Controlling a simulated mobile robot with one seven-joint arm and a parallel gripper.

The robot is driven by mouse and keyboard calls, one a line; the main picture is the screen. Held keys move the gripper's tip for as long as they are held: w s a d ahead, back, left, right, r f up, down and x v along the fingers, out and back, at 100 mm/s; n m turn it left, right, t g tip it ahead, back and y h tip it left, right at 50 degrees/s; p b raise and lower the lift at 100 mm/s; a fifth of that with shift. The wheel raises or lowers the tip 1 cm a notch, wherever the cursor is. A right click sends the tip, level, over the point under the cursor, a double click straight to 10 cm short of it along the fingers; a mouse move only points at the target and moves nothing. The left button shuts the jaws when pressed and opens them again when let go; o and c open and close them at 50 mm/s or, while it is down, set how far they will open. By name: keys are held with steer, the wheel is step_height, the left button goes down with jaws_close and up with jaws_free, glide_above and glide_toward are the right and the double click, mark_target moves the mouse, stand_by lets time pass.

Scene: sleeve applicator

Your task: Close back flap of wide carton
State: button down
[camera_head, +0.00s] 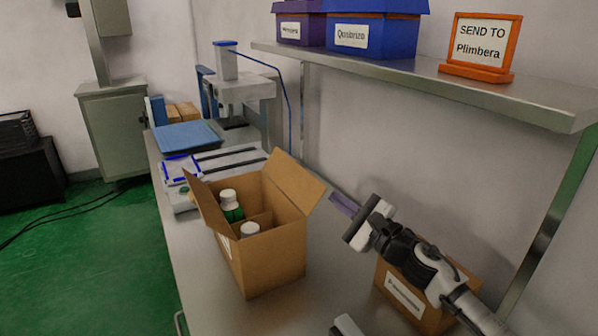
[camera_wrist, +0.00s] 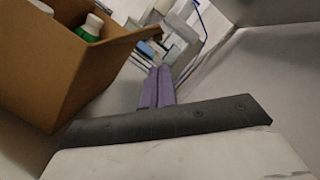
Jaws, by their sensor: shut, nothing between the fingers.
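The wide carton (camera_head: 272,262) is an open brown box on the metal table. A large flap (camera_head: 293,182) stands up and leans outward on its wall side. Another flap (camera_head: 206,207) stands up on its left side. Inside, a green bottle with a white cap (camera_head: 231,206) and a second white cap (camera_head: 249,230) show beside a cardboard divider. My gripper (camera_head: 343,205) has purple fingers held together and empty, to the right of the wall-side flap, apart from it. In the wrist view the fingers (camera_wrist: 157,86) are together, with the carton (camera_wrist: 45,75) at left.
A smaller labelled carton (camera_head: 405,296) stands beneath my arm. A steel shelf (camera_head: 420,78) above holds blue and purple bins (camera_head: 372,32) and an orange-framed sign (camera_head: 481,45). A device (camera_head: 235,90) and a blue tray (camera_head: 186,136) lie further back.

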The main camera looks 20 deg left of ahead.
mark_target(292, 178)
steer(key=p+x, duration=0.3)
steer(key=x, duration=0.7)
steer(key=shift+w+p, duration=0.35)
